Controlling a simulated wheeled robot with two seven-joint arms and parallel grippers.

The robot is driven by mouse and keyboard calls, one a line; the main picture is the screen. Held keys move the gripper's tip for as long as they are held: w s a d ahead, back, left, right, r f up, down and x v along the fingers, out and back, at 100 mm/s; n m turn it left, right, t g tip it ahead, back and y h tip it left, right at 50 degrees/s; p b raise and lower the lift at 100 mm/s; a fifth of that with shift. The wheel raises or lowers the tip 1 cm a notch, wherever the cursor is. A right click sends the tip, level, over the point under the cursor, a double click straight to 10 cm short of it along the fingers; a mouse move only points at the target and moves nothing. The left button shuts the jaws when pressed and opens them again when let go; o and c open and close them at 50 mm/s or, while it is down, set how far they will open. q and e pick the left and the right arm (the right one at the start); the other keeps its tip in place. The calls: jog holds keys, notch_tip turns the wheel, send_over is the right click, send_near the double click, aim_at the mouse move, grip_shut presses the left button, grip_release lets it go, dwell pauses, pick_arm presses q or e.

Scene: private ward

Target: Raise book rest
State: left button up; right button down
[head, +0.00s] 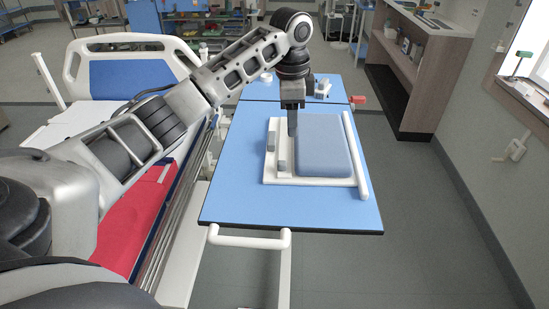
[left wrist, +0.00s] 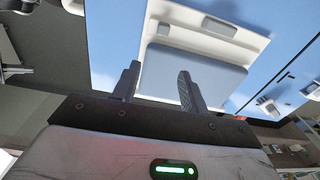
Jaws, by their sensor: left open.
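The book rest has a white base board (head: 276,177) and a padded blue-grey panel (head: 322,147), which appears to lie flat. It rests on the blue overbed table (head: 240,195). A narrow grey block (head: 282,155) and a grey bar (head: 271,141) are along its left side. My left gripper (head: 293,130) points down over the left part of the rest, by the panel's left edge. In the left wrist view the gripper (left wrist: 160,86) has its fingers apart, with the panel (left wrist: 190,76) beyond them and nothing seen between them. Any contact is unclear. My right gripper is not in view.
A white rail (head: 356,158) runs along the right of the rest. Small white items (head: 322,87) stand at the table's far end. A hospital bed with a red cover (head: 135,225) is at left. Floor right of the table is clear.

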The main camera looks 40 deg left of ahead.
pick_arm(q)
notch_tip(320, 180, up, 3)
jog(key=s+a, duration=0.1)
jog(key=a, duration=0.2)
send_near(278, 158)
jog(key=shift+g, duration=0.3)
jog(key=s+d, duration=0.2)
jog(key=s, duration=0.1)
jog(key=shift+d+r, duration=0.4)
jog(key=shift+w+d+f, duration=0.1)
jog(key=shift+w+f, duration=0.05)
jog(key=shift+f, duration=0.05)
jog(key=shift+a+f, duration=0.2)
jog(key=shift+f, duration=3.25)
jog(key=shift+c, duration=0.3)
grip_shut()
